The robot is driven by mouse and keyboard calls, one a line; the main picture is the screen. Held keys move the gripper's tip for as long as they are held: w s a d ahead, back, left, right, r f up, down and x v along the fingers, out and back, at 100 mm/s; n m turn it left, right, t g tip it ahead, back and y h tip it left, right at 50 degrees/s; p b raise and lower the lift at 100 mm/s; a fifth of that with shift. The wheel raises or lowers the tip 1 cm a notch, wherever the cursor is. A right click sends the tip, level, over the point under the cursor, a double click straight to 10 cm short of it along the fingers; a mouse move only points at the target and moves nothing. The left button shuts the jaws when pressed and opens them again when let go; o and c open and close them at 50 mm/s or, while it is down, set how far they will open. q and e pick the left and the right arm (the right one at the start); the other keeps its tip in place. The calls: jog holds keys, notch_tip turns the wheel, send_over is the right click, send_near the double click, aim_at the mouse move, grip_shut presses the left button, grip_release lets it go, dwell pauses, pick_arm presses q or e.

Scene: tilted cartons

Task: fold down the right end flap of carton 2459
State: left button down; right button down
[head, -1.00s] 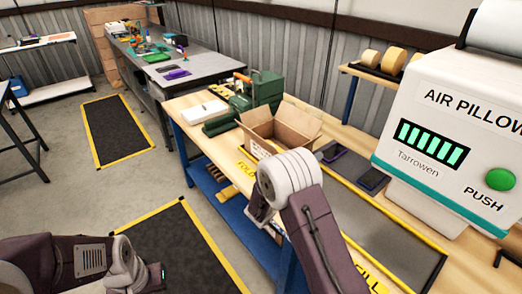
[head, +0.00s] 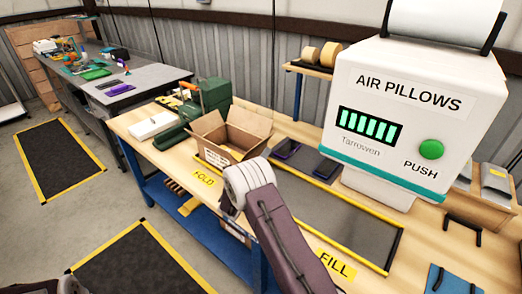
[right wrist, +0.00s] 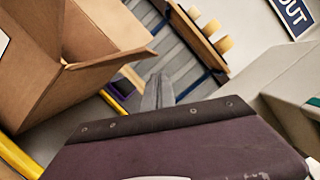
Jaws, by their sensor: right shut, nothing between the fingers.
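The brown carton (head: 214,157) stands on the packing bench with its top open and its flaps raised. A printed label is on its front, too small to read surely. Its right flap (head: 252,121) stands up and leans outward. In the right wrist view the carton (right wrist: 45,75) fills the left side, with one flap (right wrist: 110,62) jutting toward the middle. My right gripper (head: 228,205) is in front of the carton, partly hidden behind its own wrist. Its fingers (right wrist: 158,92) are shut and empty, apart from the flap. Only a bit of my left arm shows at the bottom left; its gripper is out of view.
The air pillow machine (head: 415,110) stands on the right of the bench. Dark flat items (head: 285,149) lie behind a grey mat (head: 340,215) with yellow edges. A green device (head: 210,97) and a white box (head: 152,125) are left of the carton.

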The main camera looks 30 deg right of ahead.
pick_arm(q)
jog(key=shift+r, duration=0.1)
pick_arm(e)
jog(key=shift+w+a+r, duration=0.4)
jog(key=shift+w+r, duration=0.2)
jog(key=shift+w, duration=0.25)
pick_arm(q)
jog(key=shift+r, duration=0.1)
